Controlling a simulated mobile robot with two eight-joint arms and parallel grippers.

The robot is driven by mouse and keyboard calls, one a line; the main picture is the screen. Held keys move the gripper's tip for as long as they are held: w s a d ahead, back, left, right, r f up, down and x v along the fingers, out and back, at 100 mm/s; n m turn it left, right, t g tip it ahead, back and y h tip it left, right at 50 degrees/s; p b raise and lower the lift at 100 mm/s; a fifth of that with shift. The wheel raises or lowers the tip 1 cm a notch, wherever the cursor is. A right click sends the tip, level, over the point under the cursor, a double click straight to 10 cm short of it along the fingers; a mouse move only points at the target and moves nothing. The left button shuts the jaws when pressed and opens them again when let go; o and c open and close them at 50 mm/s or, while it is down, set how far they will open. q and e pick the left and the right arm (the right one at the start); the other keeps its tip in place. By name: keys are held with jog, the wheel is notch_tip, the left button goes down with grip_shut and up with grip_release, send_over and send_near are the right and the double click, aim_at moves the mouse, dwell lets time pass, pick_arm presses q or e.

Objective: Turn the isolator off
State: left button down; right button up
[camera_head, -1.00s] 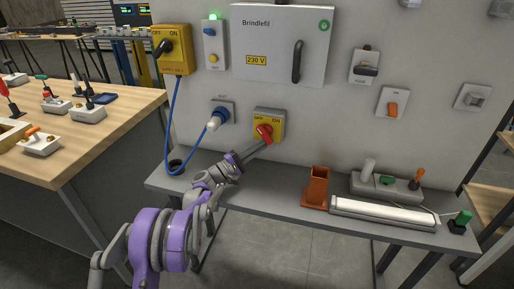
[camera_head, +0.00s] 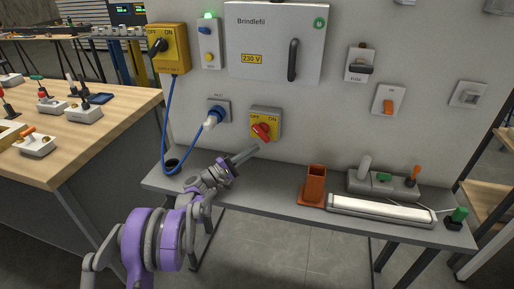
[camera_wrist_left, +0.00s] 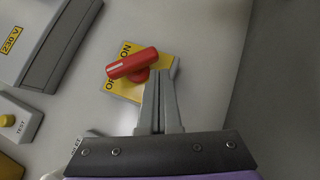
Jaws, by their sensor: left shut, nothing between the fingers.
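The isolator (camera_head: 266,115) is a yellow plate on the grey panel, marked OFF at left and ON at right, with a red knob (camera_head: 261,132). The knob is tilted, its upper end leaning left toward OFF. In the left wrist view the red knob (camera_wrist_left: 133,64) shows a white line at one end, near the OFF lettering, which is partly covered by the knob. My left gripper (camera_head: 256,148) is shut and empty, just below the knob; its fingertips (camera_wrist_left: 161,72) look close beside the knob with a small gap. My right gripper is not in view.
A yellow supply box (camera_head: 168,49) with a black knob, a blue cable and plug (camera_head: 213,118), and a Brindlefil cabinet (camera_head: 276,44) are on the panel. An orange holder (camera_head: 313,186) and white tube (camera_head: 381,210) are on the grey shelf. A wooden bench (camera_head: 85,130) stands at left.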

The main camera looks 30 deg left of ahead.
pick_arm(q)
jog(key=v, duration=0.8)
jog(key=shift+s+a, duration=0.15)
jog(key=shift+a, duration=0.05)
